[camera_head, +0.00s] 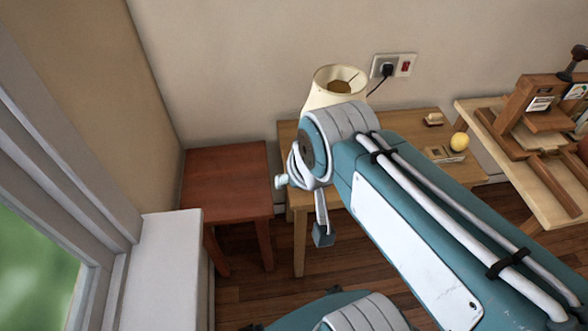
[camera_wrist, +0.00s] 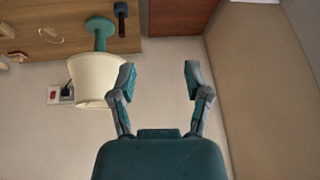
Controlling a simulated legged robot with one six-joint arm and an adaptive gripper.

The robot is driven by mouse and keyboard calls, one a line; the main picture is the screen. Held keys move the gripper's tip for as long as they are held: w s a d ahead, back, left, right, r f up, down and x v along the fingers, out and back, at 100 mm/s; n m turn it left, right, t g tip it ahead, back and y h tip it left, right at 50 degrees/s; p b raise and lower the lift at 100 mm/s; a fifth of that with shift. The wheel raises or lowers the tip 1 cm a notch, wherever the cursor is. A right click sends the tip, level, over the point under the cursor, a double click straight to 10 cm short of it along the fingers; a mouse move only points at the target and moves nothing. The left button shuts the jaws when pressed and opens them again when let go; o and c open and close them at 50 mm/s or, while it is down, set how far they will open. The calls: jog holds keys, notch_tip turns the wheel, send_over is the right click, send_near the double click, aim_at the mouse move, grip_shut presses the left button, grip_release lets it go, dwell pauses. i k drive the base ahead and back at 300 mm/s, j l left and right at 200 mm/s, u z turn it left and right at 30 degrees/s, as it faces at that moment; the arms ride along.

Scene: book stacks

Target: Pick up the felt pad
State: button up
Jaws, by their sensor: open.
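I cannot make out the felt pad for certain in either view. A small tan block (camera_head: 433,118) lies on the light wooden table (camera_head: 412,127) in the head view, but I cannot tell if it is the pad. My gripper (camera_wrist: 160,72) is open and empty in the wrist view, its two fingers apart with bare wall between them. The left finger overlaps the cream lampshade (camera_wrist: 88,82) in that picture; I cannot tell if they touch. In the head view my arm hides part of the light table and most of the gripper.
The lamp also shows in the head view (camera_head: 341,80), behind my arm. A yellow ball (camera_head: 459,142) lies on the light table. A reddish side table (camera_head: 228,180) has a bare top. A wooden press (camera_head: 530,105) stands on the right table. A window (camera_head: 45,220) is at left.

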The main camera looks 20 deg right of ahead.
aim_at(435, 119)
jog(key=z, duration=1.8)
